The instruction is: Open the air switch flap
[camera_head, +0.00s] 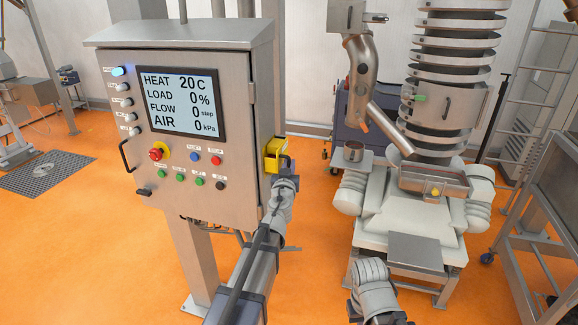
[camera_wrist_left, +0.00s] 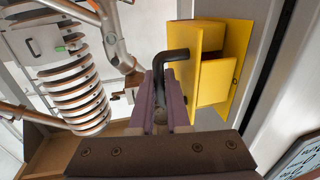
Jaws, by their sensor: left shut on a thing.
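The yellow air switch (camera_head: 272,156) is mounted on the right side of the grey control cabinet (camera_head: 206,205). In the left wrist view its yellow flap plate (camera_wrist_left: 198,100) stands in front of the yellow box (camera_wrist_left: 228,73). A bent black handle (camera_wrist_left: 172,56) comes off the flap and runs down between my fingers. My left gripper (camera_wrist_left: 158,95) is shut on this handle. In the head view my left gripper (camera_head: 285,176) is just below and right of the switch. How far the flap stands open is hard to tell.
The cabinet front has a display (camera_head: 181,103), a red stop button (camera_head: 158,154) and several small buttons. A machine with a finned column (camera_head: 455,70) and a pale base (camera_head: 412,215) stands to the right. Orange floor (camera_head: 315,200) lies open between them.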

